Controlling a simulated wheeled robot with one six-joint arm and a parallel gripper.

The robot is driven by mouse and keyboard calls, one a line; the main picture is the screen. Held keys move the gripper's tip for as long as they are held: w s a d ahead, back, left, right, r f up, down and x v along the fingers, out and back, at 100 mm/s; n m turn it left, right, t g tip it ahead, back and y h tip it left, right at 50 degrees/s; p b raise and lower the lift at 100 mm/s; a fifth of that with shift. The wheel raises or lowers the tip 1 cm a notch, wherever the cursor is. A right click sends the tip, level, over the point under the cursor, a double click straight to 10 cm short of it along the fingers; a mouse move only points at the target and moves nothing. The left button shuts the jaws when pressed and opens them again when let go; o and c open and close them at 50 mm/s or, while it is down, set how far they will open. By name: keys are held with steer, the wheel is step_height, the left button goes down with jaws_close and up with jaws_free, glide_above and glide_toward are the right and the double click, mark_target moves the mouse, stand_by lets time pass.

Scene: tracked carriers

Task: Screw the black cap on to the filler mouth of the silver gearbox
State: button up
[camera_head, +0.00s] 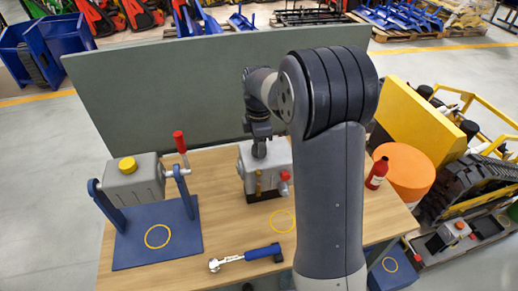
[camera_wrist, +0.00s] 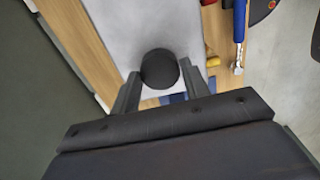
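The silver gearbox (camera_head: 279,158) stands on the wooden table on a dark base, with a red knob and a brass fitting on its front. Its pale top (camera_wrist: 120,22) fills the upper middle of the wrist view. The round black cap (camera_wrist: 159,69) sits between my fingertips, over the gearbox top; it also shows in the head view (camera_head: 259,150). My gripper (camera_wrist: 160,72) appears shut on the cap, one finger at each side, pointing down from above. The filler mouth is hidden under the cap. I cannot tell whether the cap is threaded on.
A grey box with a yellow cap (camera_head: 128,165) hangs on a blue stand (camera_head: 187,237) at left, with a red-topped lever. A blue-handled wrench (camera_head: 262,253) lies at the front. A red bottle (camera_head: 377,172) stands at right. A green panel (camera_head: 180,85) rises behind the table.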

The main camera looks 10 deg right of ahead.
steer(key=c, duration=0.6)
steer(key=shift+o, duration=0.2)
steer(key=m, duration=0.7)
steer(key=shift+m, duration=1.4)
steer(key=m, duration=0.4)
steer(key=shift+m, duration=0.3)
steer(key=m, duration=0.5)
